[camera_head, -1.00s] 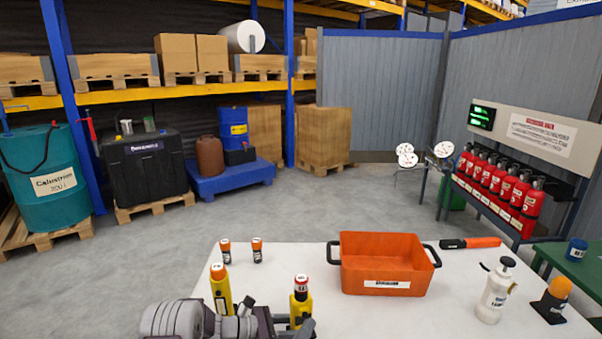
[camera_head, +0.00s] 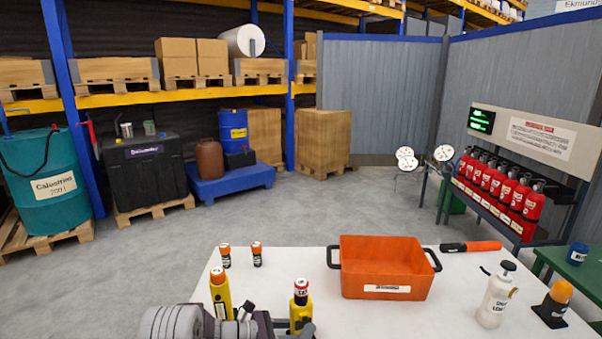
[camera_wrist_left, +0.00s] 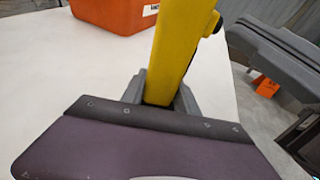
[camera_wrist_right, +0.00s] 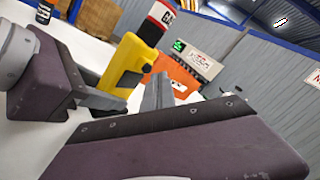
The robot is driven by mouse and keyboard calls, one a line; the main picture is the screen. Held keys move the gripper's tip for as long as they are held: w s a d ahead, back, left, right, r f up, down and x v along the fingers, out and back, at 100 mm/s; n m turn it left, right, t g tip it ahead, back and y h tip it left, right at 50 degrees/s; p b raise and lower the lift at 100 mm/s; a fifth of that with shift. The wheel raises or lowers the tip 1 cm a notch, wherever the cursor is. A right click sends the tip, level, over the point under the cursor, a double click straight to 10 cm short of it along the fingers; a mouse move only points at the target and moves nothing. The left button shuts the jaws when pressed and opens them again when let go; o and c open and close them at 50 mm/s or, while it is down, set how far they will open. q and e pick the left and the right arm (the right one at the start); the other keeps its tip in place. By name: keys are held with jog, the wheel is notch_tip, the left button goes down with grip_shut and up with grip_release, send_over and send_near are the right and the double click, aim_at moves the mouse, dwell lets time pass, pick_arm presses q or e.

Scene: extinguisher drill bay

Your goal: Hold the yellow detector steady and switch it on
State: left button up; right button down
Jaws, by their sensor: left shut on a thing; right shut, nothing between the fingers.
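The yellow detector (camera_head: 300,312) has a red, white and black top and stands upright at the table's front edge. In the left wrist view its yellow body (camera_wrist_left: 180,50) passes between the fingers of my left gripper (camera_wrist_left: 160,98), which is shut on it. A small dark knob (camera_wrist_left: 217,22) sticks out from its side. In the right wrist view the detector (camera_wrist_right: 126,66) is just left of my right gripper (camera_wrist_right: 158,92), which is shut and empty. I see a gap there, but cannot tell its depth. I cannot tell whether the detector is on.
Another yellow device (camera_head: 220,293) with an orange top stands left on the white table (camera_head: 330,318). Two small orange-capped cylinders (camera_head: 225,256) stand behind it. An orange crate (camera_head: 385,268) is behind and right of the detector. A white pump bottle (camera_head: 495,298) stands further right.

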dwell(0.5)
jog(key=shift+w+a, duration=0.15)
jog(key=shift+w, duration=0.3)
jog(key=shift+s, duration=0.45)
jog(key=shift+s, duration=0.1)
pick_arm(q)
jog(key=o, duration=1.3)
jog(key=shift+o, duration=0.2)
pick_arm(e)
jog(key=s, duration=0.1)
jog(key=s+d, duration=0.1)
jog(key=s, duration=0.1)
jog(key=s+d, duration=0.1)
jog(key=s, duration=0.1)
jog(key=shift+s, duration=0.25)
